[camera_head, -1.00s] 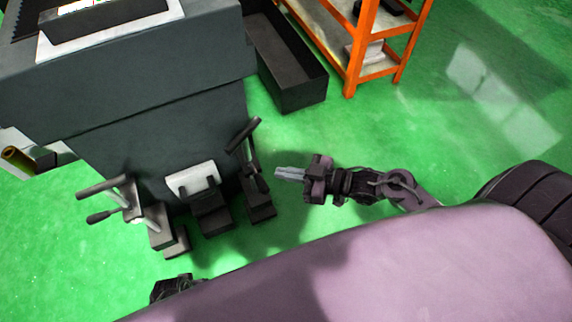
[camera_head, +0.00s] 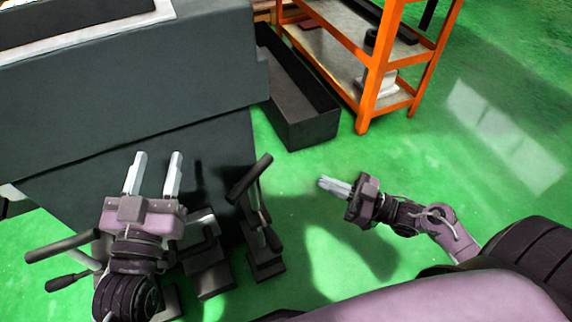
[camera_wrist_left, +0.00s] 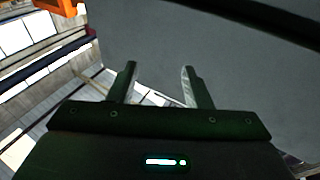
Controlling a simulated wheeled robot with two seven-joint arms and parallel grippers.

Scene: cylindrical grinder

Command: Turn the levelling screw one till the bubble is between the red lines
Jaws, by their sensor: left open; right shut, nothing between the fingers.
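My left gripper (camera_head: 156,168) is open, with its two pale fingers pointing at the grey machine's side; nothing is between them. It also shows open and empty in the left wrist view (camera_wrist_left: 158,80), in front of a grey surface. Several dark blocks stand at the machine's foot. The left one, with bar handles (camera_head: 62,246), is partly hidden by my left arm. The right one has a tilted dark lever (camera_head: 249,180). I cannot tell which part is levelling screw one. No bubble or red lines can be made out. My right gripper (camera_head: 324,184) is shut and empty, right of the lever.
The grey machine (camera_head: 110,110) fills the upper left. A black open bin (camera_head: 315,132) stands beside it. An orange shelf rack (camera_head: 370,95) stands at the back right. Green floor (camera_head: 480,190) is clear at right.

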